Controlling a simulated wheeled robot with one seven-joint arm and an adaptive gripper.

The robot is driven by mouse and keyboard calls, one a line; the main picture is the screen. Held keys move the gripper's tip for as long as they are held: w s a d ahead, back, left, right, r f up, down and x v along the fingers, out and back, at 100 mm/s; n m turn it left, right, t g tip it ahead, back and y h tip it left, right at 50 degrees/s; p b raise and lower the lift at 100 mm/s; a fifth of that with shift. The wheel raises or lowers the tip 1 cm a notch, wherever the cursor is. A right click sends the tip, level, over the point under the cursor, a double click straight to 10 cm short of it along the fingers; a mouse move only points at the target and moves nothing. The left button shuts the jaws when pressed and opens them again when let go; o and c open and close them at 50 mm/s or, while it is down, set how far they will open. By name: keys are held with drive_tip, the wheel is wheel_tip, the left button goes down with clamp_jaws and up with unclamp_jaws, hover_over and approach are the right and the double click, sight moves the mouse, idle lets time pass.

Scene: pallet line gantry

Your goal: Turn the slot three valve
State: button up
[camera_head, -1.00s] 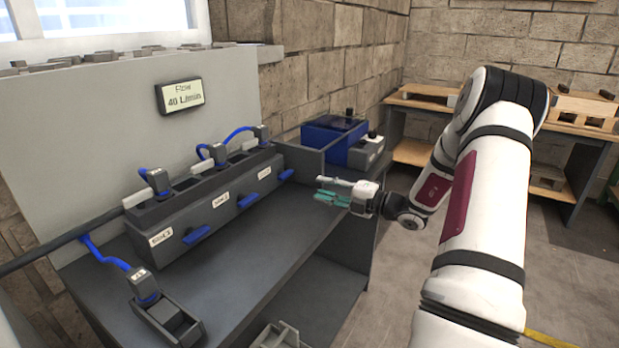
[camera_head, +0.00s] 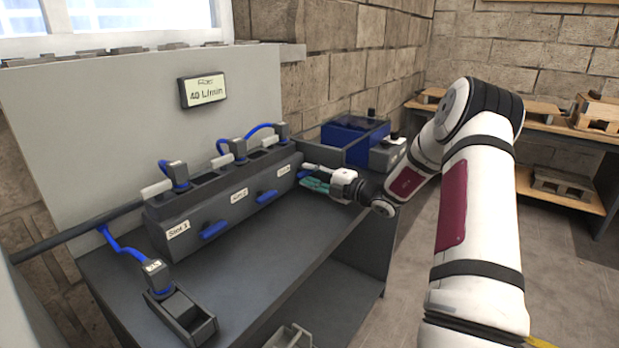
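A dark grey manifold block (camera_head: 190,213) on the bench carries labels Slot 1, Slot 2 and Slot 3 from left to right. Blue valve handles for slot one (camera_head: 215,228) and slot two (camera_head: 266,197) stick out of its front. The slot three valve handle (camera_head: 299,174) is at the block's right end, mostly hidden by my fingers. My gripper (camera_head: 305,175) is open, with its fingers pointing left at that handle, one above and one below in the picture. I cannot tell whether they touch it.
A display (camera_head: 205,91) on the grey panel reads 40 L/min. Blue hoses run to plugs on top of the block. A loose plug sits in a holder (camera_head: 182,316) at the front left. A blue bin (camera_head: 352,140) stands behind my gripper.

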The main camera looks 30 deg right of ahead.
drive_tip(key=shift+w+a, duration=0.15)
drive_tip(key=shift+w, duration=0.1)
clamp_jaws()
